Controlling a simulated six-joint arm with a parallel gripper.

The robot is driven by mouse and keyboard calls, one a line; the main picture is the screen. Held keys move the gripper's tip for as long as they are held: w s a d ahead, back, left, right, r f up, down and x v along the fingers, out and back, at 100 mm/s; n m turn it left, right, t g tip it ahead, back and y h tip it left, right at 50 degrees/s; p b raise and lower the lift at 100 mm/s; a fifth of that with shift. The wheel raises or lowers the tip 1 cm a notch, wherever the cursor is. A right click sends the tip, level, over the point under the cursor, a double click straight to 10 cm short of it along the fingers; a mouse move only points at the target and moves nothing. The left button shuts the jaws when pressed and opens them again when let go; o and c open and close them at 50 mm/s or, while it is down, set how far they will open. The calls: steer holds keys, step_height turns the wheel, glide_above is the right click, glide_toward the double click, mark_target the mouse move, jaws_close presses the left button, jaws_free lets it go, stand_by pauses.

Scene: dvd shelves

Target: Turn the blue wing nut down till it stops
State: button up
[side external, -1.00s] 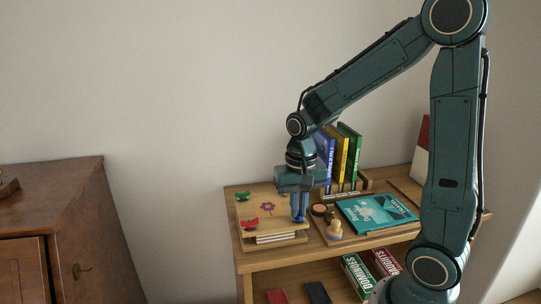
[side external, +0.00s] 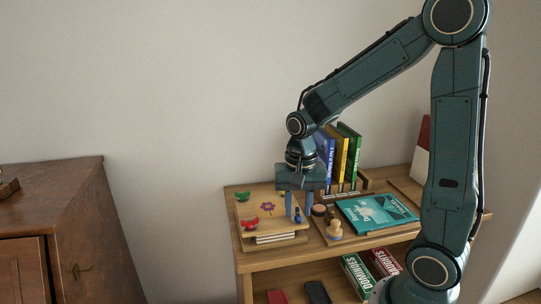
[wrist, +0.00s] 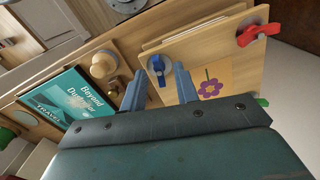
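The blue wing nut (wrist: 157,68) sits at a corner of the top board of a wooden flower press (wrist: 232,50), on a pale round washer. It also shows in the side view (side external: 298,215), at the press's right front corner. My gripper (wrist: 158,84) points down over that corner. Its two fingers are apart, one on each side of the nut, with visible gaps; it is open and holds nothing. How far the fingertips reach down beside the nut is hard to tell.
The press also bears a red wing nut (side external: 250,223) and a green wing nut (side external: 242,197). Right of it are a wooden stamp (side external: 334,229), a round pad (side external: 318,210) and a teal book (side external: 378,213). Upright books (side external: 340,150) stand behind.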

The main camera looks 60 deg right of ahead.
mark_target(299, 211)
stand_by(0.3)
step_height(299, 211, up, 14)
stand_by(0.8)
steer(key=shift+s+f, duration=0.1)
steer(key=shift+s, duration=0.05)
steer(key=s+a+f+n+t, duration=0.1)
steer(key=s+a+n+t, duration=0.4)
steer(key=s+n, duration=0.6)
steer(key=shift+a+f+t, duration=0.15)
steer(key=shift+a+t, duration=0.15)
steer(key=shift+a, duration=0.4)
steer(key=shift+s, duration=0.1)
stand_by(0.6)
